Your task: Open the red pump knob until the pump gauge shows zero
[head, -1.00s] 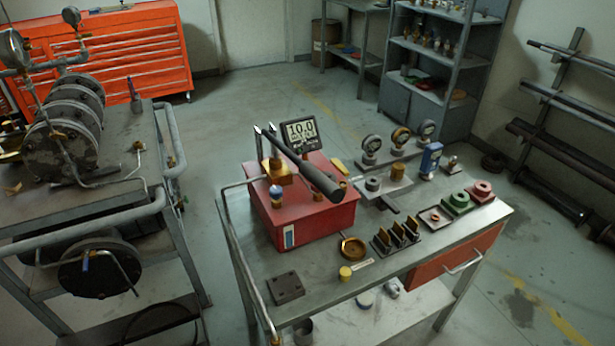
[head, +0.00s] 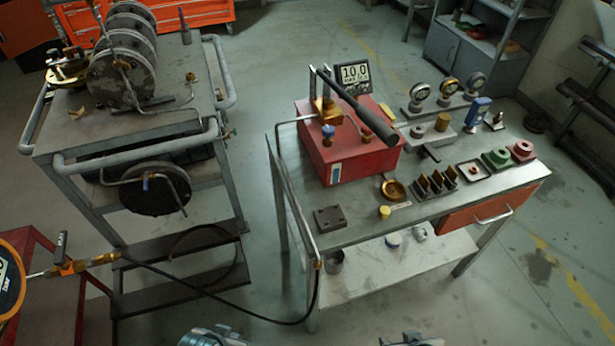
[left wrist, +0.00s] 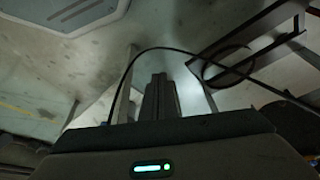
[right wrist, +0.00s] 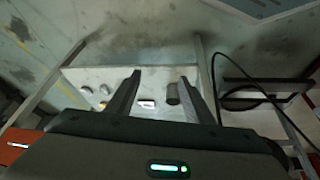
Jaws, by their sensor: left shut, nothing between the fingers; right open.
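The red pump (head: 345,158) stands on the metal bench, with a long black-gripped lever (head: 355,105) across its top. My left gripper (left wrist: 160,80) is shut and empty in the left wrist view, pointing at the floor and a black hose. My right gripper (right wrist: 160,75) is open and empty in the right wrist view, above the bench's lower shelf. Only small parts of my arms show at the head view's bottom edge.
A cart (head: 150,125) with a flanged valve stands at left. A black hose (head: 230,308) runs low between cart and bench (head: 300,225). Gauges (head: 420,92), slotted plates (head: 437,183) and a flat dark block (head: 329,217) occupy the bench. A round gauge (head: 10,280) is at lower left.

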